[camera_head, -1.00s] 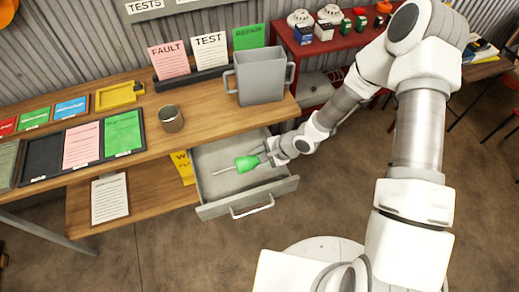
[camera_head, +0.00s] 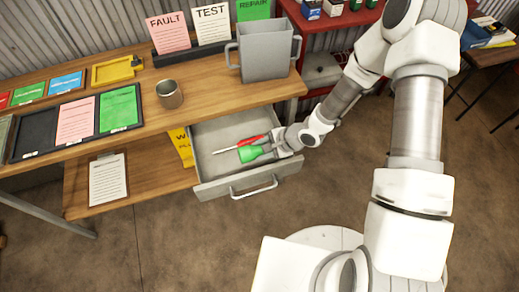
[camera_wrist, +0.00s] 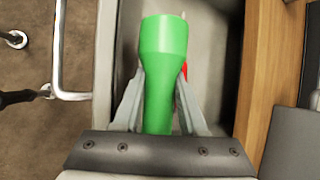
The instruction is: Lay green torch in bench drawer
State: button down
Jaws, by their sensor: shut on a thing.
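The green torch (camera_head: 256,153) is in my gripper (camera_head: 276,149), over the inside of the open bench drawer (camera_head: 215,133). In the wrist view the torch (camera_wrist: 163,45) points away from me, its wide head beyond the fingertips. The two fingers of my gripper (camera_wrist: 160,88) press on its body from both sides. Its rear end is hidden by the gripper's palm. I cannot tell whether the torch touches the drawer floor. The drawer's front (camera_head: 245,181) is pulled out from under the bench.
A red-handled screwdriver (camera_head: 251,141) lies in the drawer close behind the torch. The drawer handle (camera_head: 254,188) sticks out in front. A grey two-handled bin (camera_head: 265,50) and a metal cup (camera_head: 169,95) stand on the bench (camera_head: 205,92). The drawer's left part is clear.

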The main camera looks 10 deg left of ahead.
aim_at(256, 166)
notch_tip(256, 166, down, 3)
jog(key=shift+r+b, duration=0.1)
jog(key=shift+b, duration=1.1)
notch_tip(256, 166, down, 2)
jog(key=shift+f+b, duration=0.25)
jog(key=shift+b, duration=0.3)
jog(key=shift+s+d+f+b, duration=0.15)
jog(key=shift+s+f+b, duration=0.15)
jog(key=shift+f, duration=0.2)
jog(key=shift+s+d+f+b, duration=0.15)
jog(key=shift+f+b, duration=0.15)
jog(key=shift+f, duration=0.15)
jog(key=shift+c, duration=1.9)
grip_release()
jog(key=shift+f, duration=0.1)
jog(key=p+v, duration=0.2)
jog(key=v, duration=0.3)
jog(key=a+r+p+v, duration=0.1)
jog(key=p+v, duration=0.2)
jog(key=v, duration=0.3)
jog(key=w+p+v, duration=0.1)
jog(key=p+v, duration=0.1)
jog(key=v, duration=0.4)
jog(key=shift+a+r+p, duration=0.25)
jog(key=shift+r+p, duration=0.1)
jog(key=shift+p, duration=0.05)
jog(key=shift+d+r+p, duration=0.45)
jog(key=shift+r+p, duration=0.05)
jog(key=shift+r, duration=0.05)
